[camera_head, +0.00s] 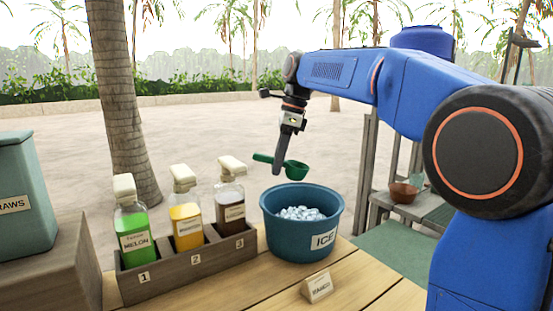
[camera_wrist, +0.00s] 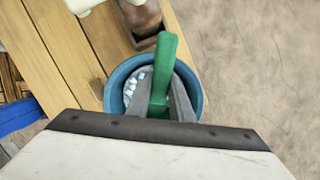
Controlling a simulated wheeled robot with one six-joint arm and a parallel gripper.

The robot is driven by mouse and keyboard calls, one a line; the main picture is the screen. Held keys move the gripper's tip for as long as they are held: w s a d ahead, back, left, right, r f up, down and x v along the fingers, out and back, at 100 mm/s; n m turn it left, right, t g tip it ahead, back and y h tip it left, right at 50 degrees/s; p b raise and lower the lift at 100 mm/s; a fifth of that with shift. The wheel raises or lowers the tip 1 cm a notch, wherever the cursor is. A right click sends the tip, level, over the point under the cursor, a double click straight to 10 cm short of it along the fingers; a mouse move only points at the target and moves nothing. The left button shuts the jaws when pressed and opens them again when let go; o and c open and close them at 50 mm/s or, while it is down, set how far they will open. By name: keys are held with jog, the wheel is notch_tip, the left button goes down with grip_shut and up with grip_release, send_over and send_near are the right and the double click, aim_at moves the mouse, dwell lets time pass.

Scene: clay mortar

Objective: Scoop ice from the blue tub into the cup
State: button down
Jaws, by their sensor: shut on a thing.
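The blue tub (camera_head: 290,235), labelled ICE, stands on the wooden counter with white ice (camera_head: 301,213) inside. My gripper (camera_head: 279,170) points down above the tub and is shut on the green scoop (camera_head: 296,170). The scoop's bowl is over the tub, above the ice, and its handle sticks out to the left. In the wrist view the scoop handle (camera_wrist: 166,60) lies between my fingers, with the tub (camera_wrist: 113,84) and some ice (camera_wrist: 135,88) below. Whether the scoop holds ice cannot be seen. I cannot identify the task's cup for certain in either view.
Green, yellow and brown bottles (camera_head: 187,215) with white caps stand in a numbered wooden rack (camera_head: 190,262) left of the tub. A small sign (camera_head: 318,286) stands in front of it. A teal straws box (camera_head: 18,197) is at far left. A brown bowl (camera_head: 403,192) sits on a side table.

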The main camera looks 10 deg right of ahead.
aim_at(292, 163)
jog(key=shift+d+f+t+y, duration=0.65)
jog(key=shift+f+y, duration=1.85)
jog(key=shift+f, duration=4.75)
jog(key=shift+s+d, duration=0.6)
jog(key=shift+d, duration=2.3)
jog(key=shift+r, duration=5.2)
jog(key=a+r+h, duration=0.2)
jog(key=h, duration=0.1)
jog(key=a+r+g+h, duration=0.1)
jog(key=r+h, duration=0.1)
jog(key=shift+w, duration=0.25)
jog(key=shift+a+r+g+h, duration=0.25)
jog(key=shift+a+r+h, duration=0.2)
jog(key=shift+r+h, duration=0.4)
jog(key=shift+f+h, duration=0.1)
jog(key=shift+h, duration=0.15)
